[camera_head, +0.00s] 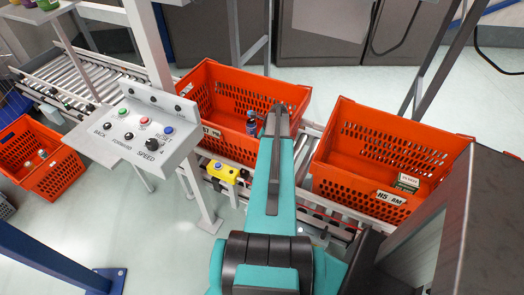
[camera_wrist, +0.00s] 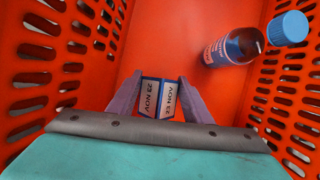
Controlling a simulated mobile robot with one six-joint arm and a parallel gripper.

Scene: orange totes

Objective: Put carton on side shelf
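In the wrist view a small carton (camera_wrist: 158,100) with blue edges and white date panels, one reading "23 NOV", sits between the two grey-purple fingers of my gripper (camera_wrist: 160,82). The fingers touch it on both sides, so the gripper looks shut on it. Both are low inside the middle orange tote (camera_head: 231,137). In the head view my arm hides the carton. A raised shelf (camera_head: 46,17) with a few small items stands at the top left, cut off by the picture edge; I cannot tell whether it is the side shelf.
A dark bottle with a blue cap (camera_head: 251,122) is in the same tote, also in the wrist view (camera_wrist: 240,46). Another orange tote (camera_head: 355,140) on the right holds a small box (camera_head: 407,183). A control panel (camera_head: 147,127) and yellow box (camera_head: 223,172) stand near the conveyor.

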